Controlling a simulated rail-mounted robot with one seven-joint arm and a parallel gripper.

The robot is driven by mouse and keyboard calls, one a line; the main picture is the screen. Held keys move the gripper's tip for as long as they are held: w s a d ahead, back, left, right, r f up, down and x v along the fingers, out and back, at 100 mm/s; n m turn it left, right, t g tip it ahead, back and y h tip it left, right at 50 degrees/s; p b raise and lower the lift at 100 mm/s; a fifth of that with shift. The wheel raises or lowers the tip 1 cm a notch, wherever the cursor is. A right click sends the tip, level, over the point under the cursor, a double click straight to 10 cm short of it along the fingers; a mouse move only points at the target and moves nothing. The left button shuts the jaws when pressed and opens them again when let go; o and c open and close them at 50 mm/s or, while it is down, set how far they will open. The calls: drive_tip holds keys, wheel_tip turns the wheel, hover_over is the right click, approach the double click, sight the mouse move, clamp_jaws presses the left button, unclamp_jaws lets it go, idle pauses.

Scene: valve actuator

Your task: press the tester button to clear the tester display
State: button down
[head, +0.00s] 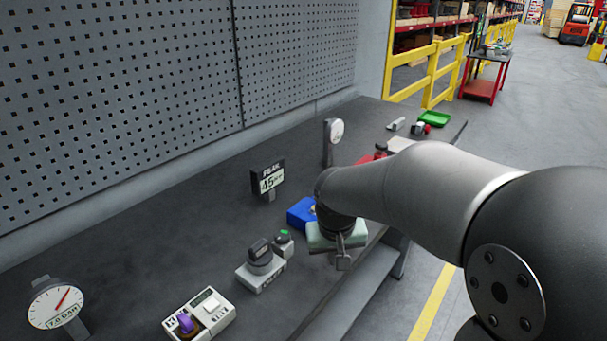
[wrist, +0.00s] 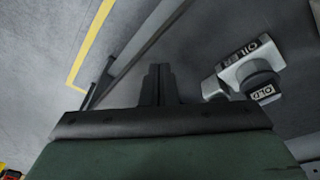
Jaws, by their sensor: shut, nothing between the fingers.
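The tester seems to be the white box (head: 199,316) at the bottom of the head view, on the dark bench. The white box is not identifiable in the wrist view.
A grey block with a dark knob (head: 261,268) stands between the white box and my gripper. A dial gauge (head: 56,303) stands at left, a sign (head: 269,180) farther back. An oiler holder (wrist: 246,62) shows in the wrist view.

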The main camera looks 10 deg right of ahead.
drive_tip(key=w+a+r+m+t+y+p, duration=0.1)
drive_tip(key=w+a+m+t+y+p, duration=0.15)
drive_tip(key=w, duration=2.15)
drive_tip(key=w+d+r+m+t+y, duration=0.1)
drive_tip(key=w+d, duration=0.4)
drive_tip(key=w, duration=0.5)
drive_tip(key=m+t, duration=0.1)
drive_tip(key=t, duration=0.1)
drive_tip(key=shift+w+d+r+t+p, duration=0.2)
drive_tip(key=shift+r+t+p, duration=0.1)
drive_tip(key=shift+r+t, duration=0.05)
drive_tip(key=shift+f+m+y, duration=0.15)
drive_tip(key=shift+m+y, duration=0.1)
wheel_tip(320, 180, down, 9)
drive_tip(key=b, duration=0.5)
drive_tip(key=shift+r, duration=0.2)
drive_tip(key=shift+b, duration=0.3)
drive_tip(key=shift+f+b, duration=0.35)
drive_tip(key=shift+f, duration=0.05)
